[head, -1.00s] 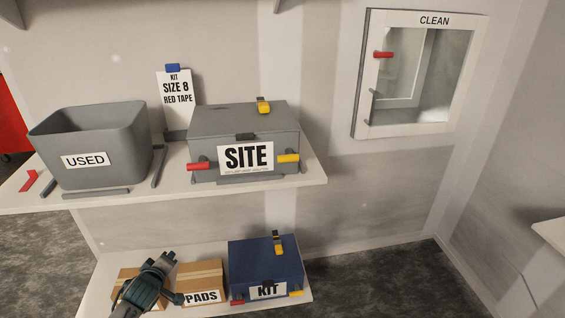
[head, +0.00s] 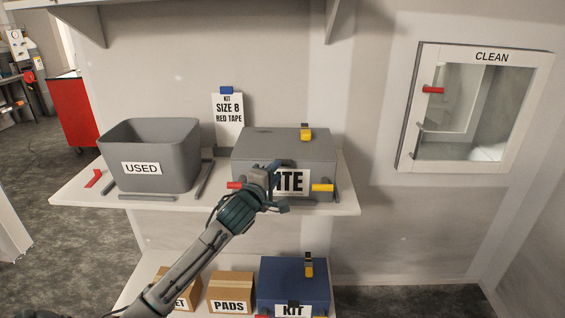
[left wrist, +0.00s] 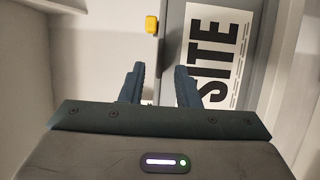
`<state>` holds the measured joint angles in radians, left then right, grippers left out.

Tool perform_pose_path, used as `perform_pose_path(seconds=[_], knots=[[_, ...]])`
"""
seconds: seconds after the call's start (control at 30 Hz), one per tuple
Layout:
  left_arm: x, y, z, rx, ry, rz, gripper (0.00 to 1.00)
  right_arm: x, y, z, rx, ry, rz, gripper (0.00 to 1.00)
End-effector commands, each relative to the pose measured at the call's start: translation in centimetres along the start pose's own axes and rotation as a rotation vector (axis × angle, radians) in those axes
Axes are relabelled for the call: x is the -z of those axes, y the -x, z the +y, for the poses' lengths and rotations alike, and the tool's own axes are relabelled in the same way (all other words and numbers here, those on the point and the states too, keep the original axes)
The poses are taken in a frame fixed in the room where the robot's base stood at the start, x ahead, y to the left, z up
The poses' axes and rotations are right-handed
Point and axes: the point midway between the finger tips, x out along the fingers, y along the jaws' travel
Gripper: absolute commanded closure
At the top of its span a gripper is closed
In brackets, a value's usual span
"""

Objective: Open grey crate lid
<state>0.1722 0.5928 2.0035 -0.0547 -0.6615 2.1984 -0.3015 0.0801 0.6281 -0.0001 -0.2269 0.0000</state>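The grey crate (head: 250,150) labelled SITE stands on the upper shelf with its lid (head: 280,140) down. A yellow clip (head: 307,134) sits on top of the lid. A red grip (head: 235,185) and a yellow grip (head: 322,188) stick out at its front. My left gripper (head: 278,187) is in front of the crate and covers part of the label. In the left wrist view its fingers (left wrist: 160,72) are apart with nothing between them, and the SITE label (left wrist: 214,50) shows turned sideways. Whether the fingers touch the crate is unclear. My right gripper is out of view.
The grey USED bin (head: 150,145) stands left of the crate, with a sign card (head: 228,115) behind. Below are a PADS box (head: 230,290) and a blue KIT crate (head: 290,275). A CLEAN cabinet (head: 405,105) hangs on the right wall.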

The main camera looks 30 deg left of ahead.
Motion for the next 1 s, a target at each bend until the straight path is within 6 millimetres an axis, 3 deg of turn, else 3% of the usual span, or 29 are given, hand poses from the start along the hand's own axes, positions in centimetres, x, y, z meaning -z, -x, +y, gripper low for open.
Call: perform_pose_path(seconds=[0.23, 0.63, 0.8, 1.0], knots=[[0.0, -3.5, 0.1, 0.001, 0.000, 0.001, 0.71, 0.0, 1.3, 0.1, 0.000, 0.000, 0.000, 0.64], [0.0, -4.3, -0.1, 0.000, -0.002, -0.001, 0.71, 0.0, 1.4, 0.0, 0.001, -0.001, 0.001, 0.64], [0.0, -4.2, -0.1, 0.001, -0.002, -0.001, 1.00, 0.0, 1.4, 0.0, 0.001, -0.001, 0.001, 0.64], [0.0, -4.2, -0.1, 0.001, -0.002, -0.001, 1.00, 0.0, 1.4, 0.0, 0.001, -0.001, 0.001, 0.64]])
